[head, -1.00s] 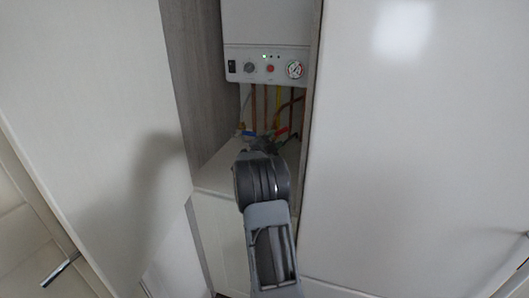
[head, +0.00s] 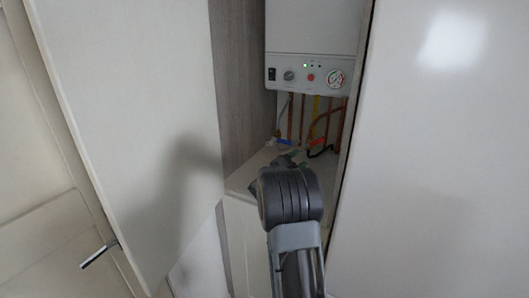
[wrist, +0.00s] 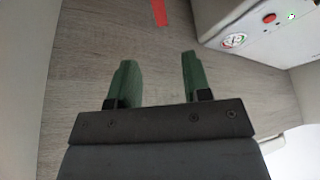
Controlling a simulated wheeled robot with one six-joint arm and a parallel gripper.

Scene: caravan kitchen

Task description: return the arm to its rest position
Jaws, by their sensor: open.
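My arm reaches forward in the head view, its dark grey rounded joint in front of the narrow cupboard opening. My gripper (wrist: 158,80) shows in the wrist view with its two green fingers apart and nothing between them. In the head view the gripper (head: 290,158) is mostly hidden behind my arm's joint, and only a small part shows above it. In the wrist view the fingers lie in front of a grey wood-grain panel (wrist: 110,40).
A white boiler (head: 308,75) with knobs, a gauge and a green light hangs in the opening, with copper pipes (head: 300,120) below. A white door (head: 130,120) stands at left, with a handle (head: 98,254) low beside it. A white panel (head: 440,160) closes the right side.

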